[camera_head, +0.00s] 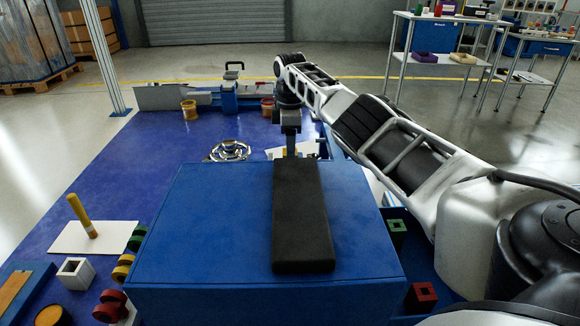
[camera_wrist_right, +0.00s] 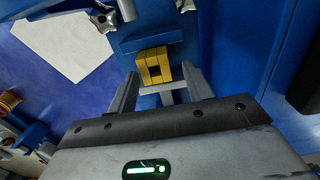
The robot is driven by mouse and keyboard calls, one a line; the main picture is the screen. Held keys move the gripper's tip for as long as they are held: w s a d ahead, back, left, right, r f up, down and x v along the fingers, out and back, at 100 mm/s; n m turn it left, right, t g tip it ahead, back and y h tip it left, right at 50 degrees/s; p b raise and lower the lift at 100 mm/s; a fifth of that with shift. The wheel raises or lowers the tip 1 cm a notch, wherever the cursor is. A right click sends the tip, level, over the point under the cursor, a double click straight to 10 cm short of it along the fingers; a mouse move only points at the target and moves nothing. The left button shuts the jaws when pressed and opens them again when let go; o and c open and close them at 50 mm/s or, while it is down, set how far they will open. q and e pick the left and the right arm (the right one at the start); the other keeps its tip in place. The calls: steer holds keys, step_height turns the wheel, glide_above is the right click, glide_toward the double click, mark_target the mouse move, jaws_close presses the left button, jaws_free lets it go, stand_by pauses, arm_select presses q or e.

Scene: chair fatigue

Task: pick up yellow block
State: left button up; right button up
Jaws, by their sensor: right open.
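The yellow block (camera_wrist_right: 154,66), square with a dark square hole in its face, shows in the right wrist view, lying between the finger ends of my right gripper (camera_wrist_right: 161,76). The fingers are apart, one on each side of it, and I cannot tell whether either touches it. In the head view my right gripper (camera_head: 291,148) points down just behind the blue box. I cannot make out the yellow block there. My left gripper is in neither view.
A large blue box (camera_head: 220,235) stands in front, with a black slab (camera_head: 302,215) on top. Red (camera_head: 421,296) and green (camera_head: 397,228) square blocks are at right.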

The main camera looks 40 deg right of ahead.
step_height(320, 180, down, 5)
steer(key=shift+f+b, duration=0.1)
steer(key=shift+b, duration=0.9)
steer(key=shift+f, duration=0.1)
steer(key=c, duration=1)
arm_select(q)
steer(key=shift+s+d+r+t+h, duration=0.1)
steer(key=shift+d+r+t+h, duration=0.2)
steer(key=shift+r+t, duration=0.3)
arm_select(e)
steer(key=shift+w, duration=0.1)
jaws_close()
